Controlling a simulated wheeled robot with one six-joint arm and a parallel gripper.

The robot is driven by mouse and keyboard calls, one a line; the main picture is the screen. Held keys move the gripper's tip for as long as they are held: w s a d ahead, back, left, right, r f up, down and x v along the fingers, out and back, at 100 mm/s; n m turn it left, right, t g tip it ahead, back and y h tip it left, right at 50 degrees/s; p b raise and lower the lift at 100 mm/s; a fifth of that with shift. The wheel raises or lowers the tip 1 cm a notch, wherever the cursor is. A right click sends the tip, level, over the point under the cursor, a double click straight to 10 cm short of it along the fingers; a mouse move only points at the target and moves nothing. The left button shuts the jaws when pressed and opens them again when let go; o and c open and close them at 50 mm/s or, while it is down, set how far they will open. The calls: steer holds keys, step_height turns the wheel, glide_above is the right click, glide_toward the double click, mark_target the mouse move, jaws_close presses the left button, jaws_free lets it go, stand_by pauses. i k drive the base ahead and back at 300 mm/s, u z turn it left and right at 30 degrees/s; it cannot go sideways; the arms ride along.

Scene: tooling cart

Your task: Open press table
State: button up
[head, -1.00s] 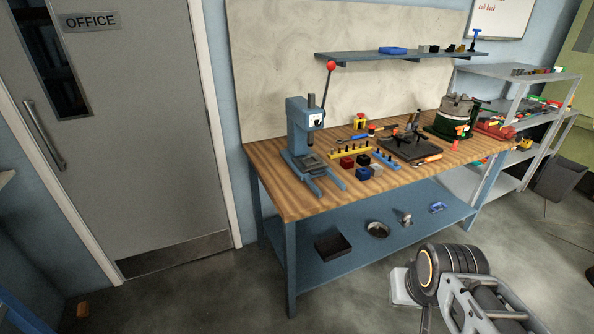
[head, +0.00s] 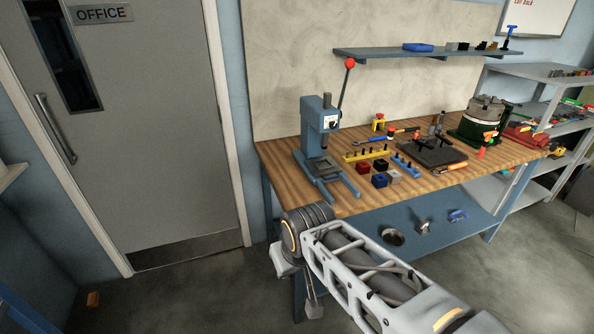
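The press table is a wood-topped bench (head: 285,161) with blue legs and a blue lower shelf (head: 368,222). A blue arbor press (head: 318,128) stands upright on its left end. The press lever with its red ball knob (head: 349,63) points up and right. My arm reaches in from the lower right, in front of the bench, and covers part of the lower shelf. A small grey part at its end, seemingly my gripper (head: 314,303), hangs low near the front left leg, apart from the press. Its fingers are too unclear to tell open from shut.
Colored blocks (head: 380,180), pegged strips, tools and a dark plate (head: 432,151) lie right of the press. A green-based round fixture (head: 482,121) stands farther right. A wall shelf (head: 434,52) hangs above. The floor before the grey office door (head: 130,140) is mostly clear.

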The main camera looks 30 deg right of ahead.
mark_target(325, 166)
steer(key=z, duration=0.05)
steer(key=i, duration=0.95)
steer(key=z, duration=0.5)
